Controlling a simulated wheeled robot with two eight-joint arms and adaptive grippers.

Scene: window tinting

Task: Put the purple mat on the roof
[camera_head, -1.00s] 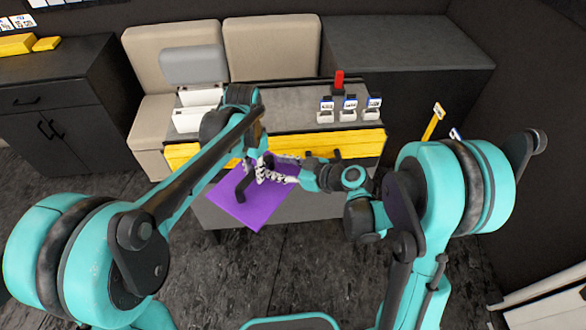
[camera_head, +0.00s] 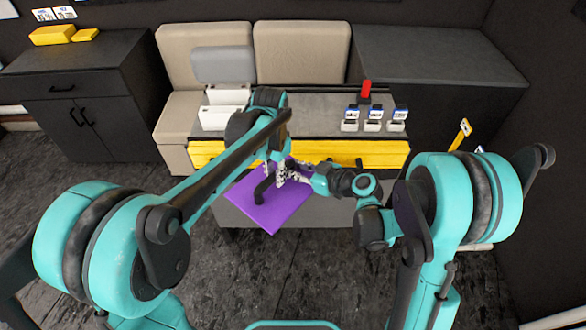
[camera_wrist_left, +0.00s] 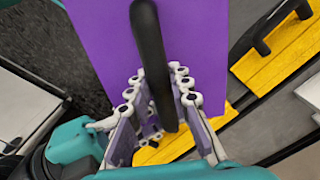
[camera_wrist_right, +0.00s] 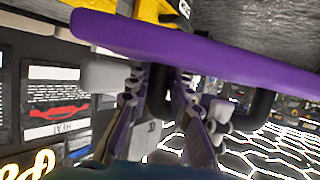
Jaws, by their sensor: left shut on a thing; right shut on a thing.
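The purple mat (camera_head: 283,212) is a flat purple sheet with a black handle (camera_head: 262,189). It is held in the air in front of the bench with the yellow drawer front. My left gripper (camera_wrist_left: 155,112) is shut on the mat's black handle, which runs between its fingers. My right gripper (camera_wrist_right: 160,85) is also shut on a dark handle part, just under the mat's edge (camera_wrist_right: 200,45) in the right wrist view. In the head view both grippers meet close together above the mat, and their fingertips are partly hidden. No roof can be made out.
The bench (camera_head: 310,108) has a yellow drawer front (camera_head: 225,152), white bins (camera_head: 222,115), a red object (camera_head: 365,90) and several small labelled boxes (camera_head: 374,120). A beige sofa (camera_head: 300,50) stands behind. A dark cabinet (camera_head: 85,100) is at left. The floor in front is open.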

